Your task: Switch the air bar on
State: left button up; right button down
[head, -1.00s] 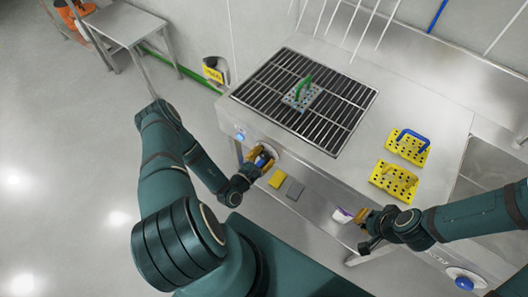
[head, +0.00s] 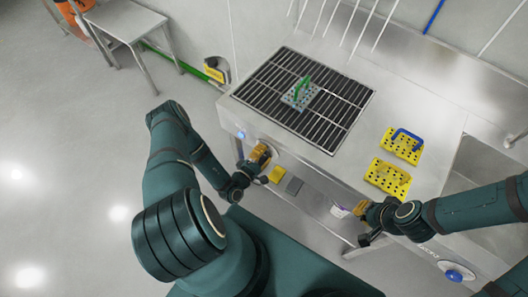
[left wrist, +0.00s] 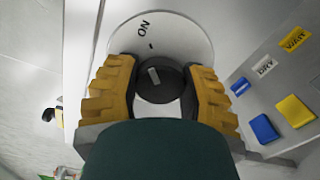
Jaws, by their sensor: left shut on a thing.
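My left gripper (head: 259,157) is at the front panel of the steel bench, with its two yellow-orange fingers on either side of a round black knob (left wrist: 160,88). In the left wrist view the fingers (left wrist: 155,95) close on the knob from left and right. The knob has a pale grey pointer mark on its face. It sits on a white round dial plate (left wrist: 178,30) with the letters ON and a short tick. The pointer lies close to in line with the tick. My right gripper (head: 361,209) is by the bench front; its finger opening is unclear.
The bench top has a slatted black grate (head: 345,105) with a green-handled plate (head: 299,96) on it. Yellow perforated plates (head: 387,177) lie at right. A blue button (head: 453,275) is on the front at lower right.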

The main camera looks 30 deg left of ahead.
dwell(0.4)
pick_arm(q)
jog(key=o, duration=1.2)
jog(key=s, duration=0.8)
jog(key=s+a, duration=0.1)
jog(key=s, duration=0.3)
jog(key=shift+w+d, duration=0.1)
jog(key=shift+d, duration=0.05)
